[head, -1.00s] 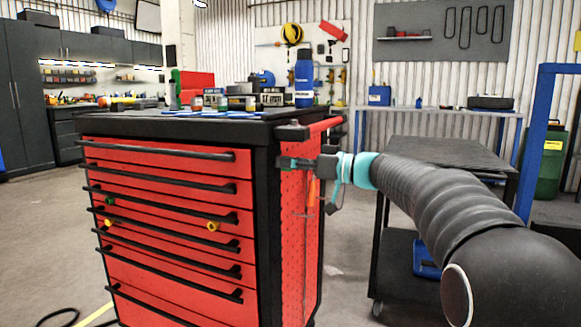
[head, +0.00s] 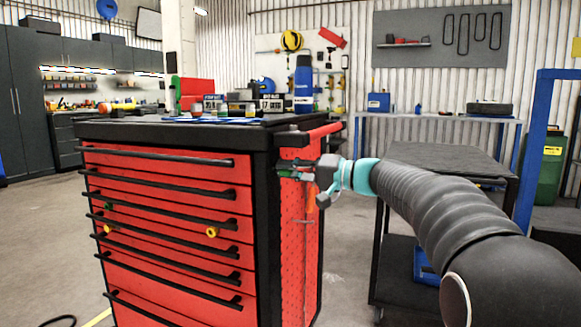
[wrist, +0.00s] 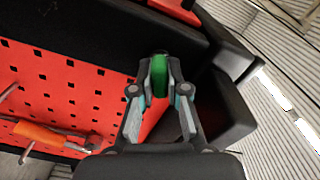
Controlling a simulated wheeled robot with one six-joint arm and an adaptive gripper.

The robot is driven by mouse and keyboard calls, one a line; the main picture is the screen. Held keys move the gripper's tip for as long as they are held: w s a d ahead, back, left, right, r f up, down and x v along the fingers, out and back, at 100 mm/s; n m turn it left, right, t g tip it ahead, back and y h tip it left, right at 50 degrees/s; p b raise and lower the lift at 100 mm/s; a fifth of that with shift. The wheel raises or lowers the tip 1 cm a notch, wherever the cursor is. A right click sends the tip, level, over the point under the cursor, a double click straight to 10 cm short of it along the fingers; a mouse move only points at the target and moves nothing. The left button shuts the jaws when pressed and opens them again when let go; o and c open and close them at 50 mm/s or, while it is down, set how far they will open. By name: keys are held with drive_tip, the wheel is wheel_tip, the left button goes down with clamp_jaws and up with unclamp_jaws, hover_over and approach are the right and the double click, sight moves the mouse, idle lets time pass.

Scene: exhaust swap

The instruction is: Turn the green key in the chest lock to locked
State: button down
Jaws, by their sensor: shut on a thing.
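The red tool chest (head: 165,255) has a black top and a perforated red side panel. In the wrist view, the green key (wrist: 159,76) sits between the fingertips of my gripper (wrist: 158,85), which is shut on it. The key stands at a dark part on the chest's side, and the lock behind it is hidden. The lock's marks cannot be seen.
An orange-handled tool (wrist: 48,134) hangs on the perforated panel. Several bottles and boxes, including a blue bottle (head: 304,84), stand on the chest top. A dark cart (head: 435,160) stands to the right, behind my arm. Open floor lies left of the chest.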

drive_tip(key=m+p, duration=0.1)
drive_tip(key=m, duration=0.1)
drive_tip(key=m+p, duration=0.1)
drive_tip(key=m, duration=0.1)
drive_tip(key=shift+a+r+m, duration=0.15)
drive_tip(key=shift+m, duration=0.25)
idle(0.4)
drive_tip(key=c, duration=1.3)
unclamp_jaws()
drive_tip(key=shift+o, duration=0.7)
drive_tip(key=shift+a, duration=0.15)
drive_tip(key=shift+d+f, duration=0.2)
drive_tip(key=shift+d, duration=0.15)
drive_tip(key=v, duration=1.1)
drive_tip(key=shift+d, duration=0.2)
